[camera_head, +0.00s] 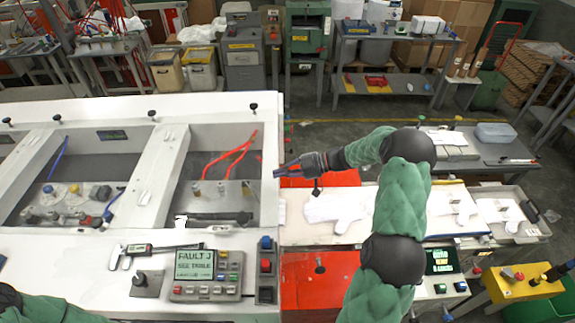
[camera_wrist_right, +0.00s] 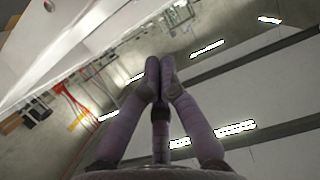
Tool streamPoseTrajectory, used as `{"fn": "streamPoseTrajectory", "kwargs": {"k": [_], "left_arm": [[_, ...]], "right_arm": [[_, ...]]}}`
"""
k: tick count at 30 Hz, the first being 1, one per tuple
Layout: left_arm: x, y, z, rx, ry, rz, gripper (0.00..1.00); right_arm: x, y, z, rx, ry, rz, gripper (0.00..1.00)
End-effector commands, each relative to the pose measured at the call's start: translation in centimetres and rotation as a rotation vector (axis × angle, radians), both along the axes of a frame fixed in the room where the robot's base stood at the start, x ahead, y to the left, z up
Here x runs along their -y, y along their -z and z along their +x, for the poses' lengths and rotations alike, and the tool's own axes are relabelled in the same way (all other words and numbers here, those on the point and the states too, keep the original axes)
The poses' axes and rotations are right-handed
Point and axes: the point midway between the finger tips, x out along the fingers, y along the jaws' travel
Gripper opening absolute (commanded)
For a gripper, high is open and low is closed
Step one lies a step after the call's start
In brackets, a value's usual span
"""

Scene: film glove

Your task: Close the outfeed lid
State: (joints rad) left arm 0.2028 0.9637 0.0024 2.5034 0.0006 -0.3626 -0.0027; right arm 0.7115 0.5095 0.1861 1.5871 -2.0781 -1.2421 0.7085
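The white machine (camera_head: 262,110) fills the left and middle, with windowed bays in its top. I cannot tell for certain which part is the outfeed lid. At the machine's right end, red panels lie behind (camera_head: 345,179) and in front (camera_head: 300,284) of a strip bearing white glove shapes (camera_head: 338,208). My right gripper (camera_head: 278,172) points left, close to the machine's right edge, apparently holding nothing. In the right wrist view its fingers (camera_wrist_right: 160,65) are together, with nothing visible between them. Contact with the machine cannot be judged. My left gripper is out of view; part of its arm shows bottom left.
A control panel with a "FAULT J" screen (camera_head: 194,265) and a caliper (camera_head: 150,248) lie at the front. A yellow button box (camera_head: 512,284) stands right. Open floor lies behind the machine.

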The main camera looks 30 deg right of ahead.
Motion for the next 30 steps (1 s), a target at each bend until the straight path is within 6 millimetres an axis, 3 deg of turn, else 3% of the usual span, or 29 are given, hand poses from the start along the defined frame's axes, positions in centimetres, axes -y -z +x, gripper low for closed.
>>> {"fn": "streamPoseTrajectory", "kwargs": {"k": [6, 18, 30], "left_arm": [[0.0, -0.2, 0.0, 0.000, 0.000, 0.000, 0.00], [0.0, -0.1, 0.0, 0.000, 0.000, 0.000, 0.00], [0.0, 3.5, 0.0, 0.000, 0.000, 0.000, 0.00]], "right_arm": [[0.2, 1.5, 0.0, 0.001, 0.002, -0.001, 0.00], [0.2, 1.8, 0.0, 0.002, 0.002, 0.001, 0.00], [0.4, 5.7, -0.2, 0.071, 0.000, 0.122, 0.00]]}}
